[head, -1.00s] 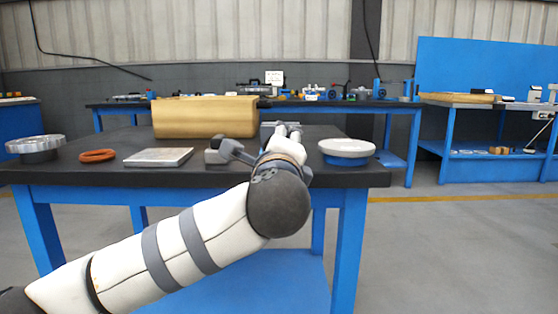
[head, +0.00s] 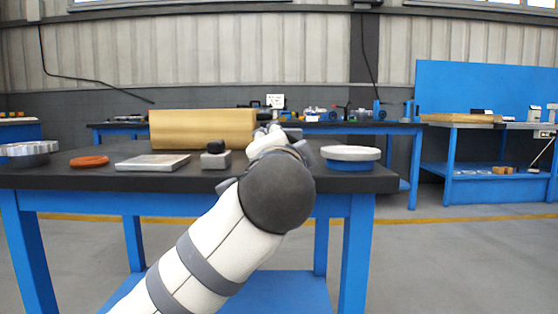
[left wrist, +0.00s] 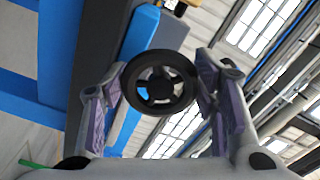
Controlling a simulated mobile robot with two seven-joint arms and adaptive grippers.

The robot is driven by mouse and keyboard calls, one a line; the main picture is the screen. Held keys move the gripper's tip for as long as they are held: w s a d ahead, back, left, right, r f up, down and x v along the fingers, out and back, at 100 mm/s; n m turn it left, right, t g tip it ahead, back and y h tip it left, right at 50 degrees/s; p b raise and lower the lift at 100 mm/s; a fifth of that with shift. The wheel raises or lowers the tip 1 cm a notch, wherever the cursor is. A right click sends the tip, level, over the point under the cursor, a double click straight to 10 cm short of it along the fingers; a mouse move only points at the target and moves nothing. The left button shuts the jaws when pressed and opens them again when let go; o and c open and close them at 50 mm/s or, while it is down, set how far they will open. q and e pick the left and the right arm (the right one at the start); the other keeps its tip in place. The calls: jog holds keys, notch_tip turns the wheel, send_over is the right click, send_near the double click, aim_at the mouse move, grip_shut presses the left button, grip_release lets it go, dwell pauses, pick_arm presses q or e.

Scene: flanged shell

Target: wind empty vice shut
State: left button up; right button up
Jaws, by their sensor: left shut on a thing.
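A black spoked handwheel (left wrist: 160,89) faces the camera in the left wrist view. My left gripper (head: 270,131) has one finger on each side of its rim and is shut on it. In the head view the gripper is over the table behind my own forearm, which hides the wheel. A grey metal part (head: 292,134) shows just behind the fingers and may be the vice; its jaws and the gap between them are hidden. My right gripper is in neither view.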

pick_arm(q)
jog(key=shift+d+f+n, duration=0.1)
jog(key=shift+f+n, duration=0.05)
jog(key=shift+n, duration=0.55)
jog(key=o, duration=0.9)
jog(key=shift+s, duration=0.1)
jog(key=s, duration=0.8)
